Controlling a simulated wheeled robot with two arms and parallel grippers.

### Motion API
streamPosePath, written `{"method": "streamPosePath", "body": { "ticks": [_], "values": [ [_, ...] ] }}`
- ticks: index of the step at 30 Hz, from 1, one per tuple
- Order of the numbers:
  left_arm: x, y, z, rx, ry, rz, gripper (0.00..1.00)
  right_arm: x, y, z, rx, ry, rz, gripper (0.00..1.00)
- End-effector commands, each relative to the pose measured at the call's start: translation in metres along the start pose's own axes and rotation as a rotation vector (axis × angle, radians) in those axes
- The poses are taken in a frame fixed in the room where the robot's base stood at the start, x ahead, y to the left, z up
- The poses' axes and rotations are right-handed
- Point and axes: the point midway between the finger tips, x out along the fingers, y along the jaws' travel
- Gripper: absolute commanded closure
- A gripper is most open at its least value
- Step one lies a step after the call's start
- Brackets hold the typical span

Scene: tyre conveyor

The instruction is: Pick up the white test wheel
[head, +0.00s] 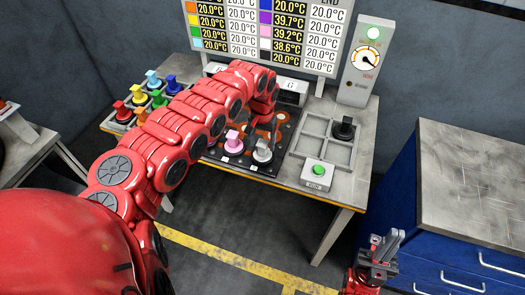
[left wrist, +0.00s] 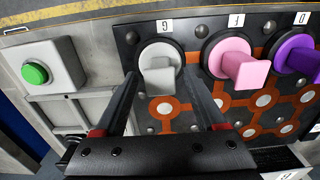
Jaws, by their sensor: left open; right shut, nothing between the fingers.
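The white test wheel (head: 263,152), with a pale block-shaped handle, sits at the front right of the dark board (head: 237,163). In the left wrist view the white wheel (left wrist: 158,57) lies between the fingertips of my left gripper (left wrist: 162,77). That gripper is open, one finger on each side of the handle; I cannot tell whether they touch it. In the head view my left gripper (head: 264,137) reaches down to the wheel, partly hidden by my arm. My right gripper (head: 384,246) is shut and empty, low at the right, away from the table.
A pink wheel (left wrist: 234,60) and a purple wheel (left wrist: 297,55) stand beside the white one. A green button box (head: 317,175) and a grey tray with a black wheel (head: 344,129) are to the right. Several coloured wheels stand at the left. A blue cabinet (head: 450,230) stands far right.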

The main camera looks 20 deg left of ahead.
Motion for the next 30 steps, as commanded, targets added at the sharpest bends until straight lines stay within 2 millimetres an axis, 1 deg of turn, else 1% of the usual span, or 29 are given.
{"method": "streamPosePath", "body": {
  "ticks": [1,2,3,6,9,15,20,21,23,27,30],
  "values": [
    [0.003,0.003,0.001,0.002,-0.003,0.004,0.28,0.01,0.001,-0.002,0.0,0.0,0.0,1.0],
    [0.007,0.002,0.0,0.002,-0.001,0.003,0.28,0.013,0.001,-0.002,0.0,0.0,0.0,1.0],
    [0.015,0.003,-0.001,0.002,0.0,0.004,0.28,0.013,0.001,-0.002,0.0,0.0,0.0,1.0],
    [0.026,0.002,0.0,0.001,0.0,0.004,0.28,0.015,0.001,-0.003,0.0,0.0,0.0,1.0],
    [0.032,0.0,-0.001,0.0,0.002,0.0,0.28,0.015,0.001,-0.003,0.0,0.0,0.0,1.0],
    [0.032,0.0,-0.002,0.0,0.004,-0.001,0.28,0.015,0.001,-0.003,0.0,0.0,0.0,1.0],
    [0.032,0.0,-0.002,0.0,0.004,0.0,0.56,0.015,0.001,-0.002,0.0,0.0,0.0,1.0],
    [0.032,0.0,-0.002,0.0,0.004,0.0,0.64,0.015,0.001,-0.003,0.0,0.0,0.0,1.0],
    [0.032,0.0,-0.002,0.0,0.004,0.0,0.74,0.015,0.001,-0.003,0.0,0.0,0.0,1.0],
    [0.032,0.0,-0.002,0.0,0.004,0.0,0.99,0.015,0.001,-0.003,0.0,0.0,0.0,1.0],
    [0.032,0.0,-0.002,0.0,0.004,0.0,1.0,0.015,0.001,-0.003,0.0,0.0,0.0,1.0]
  ]
}}
